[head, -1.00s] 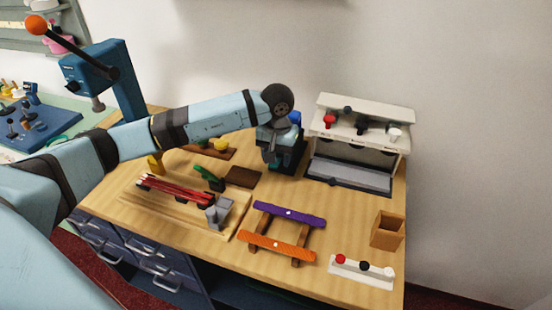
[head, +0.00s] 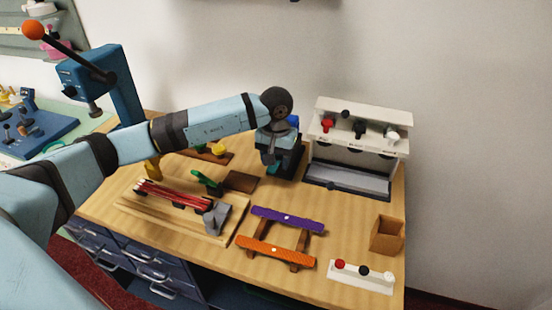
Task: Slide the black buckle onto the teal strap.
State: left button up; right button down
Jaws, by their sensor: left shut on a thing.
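My left gripper (head: 276,160) points down at the back of the wooden counter, beside a dark stand with a blue top. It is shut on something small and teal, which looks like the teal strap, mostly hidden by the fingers. I cannot make out the strap's full shape. A small dark piece (head: 330,185) sits at the front edge of the dispenser's grey tray; it may be the black buckle, but it is too small to be sure. It lies to the right of my left gripper, apart from it. My right gripper is not in view.
The white dispenser (head: 362,112) with red, black and white knobs stands at back right. Red straps (head: 172,194) lie on a wooden board (head: 135,207) with a grey clamp (head: 216,217). A rack holds purple (head: 288,219) and orange (head: 275,252) bars. A wooden box (head: 387,234) stands right.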

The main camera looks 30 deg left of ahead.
pick_arm(q)
jog(key=shift+f, duration=0.15)
dwell(0.4)
jog(key=o, duration=1.1)
notch_tip(320, 180, up, 14)
jog(key=shift+f, duration=0.1)
dwell(0.4)
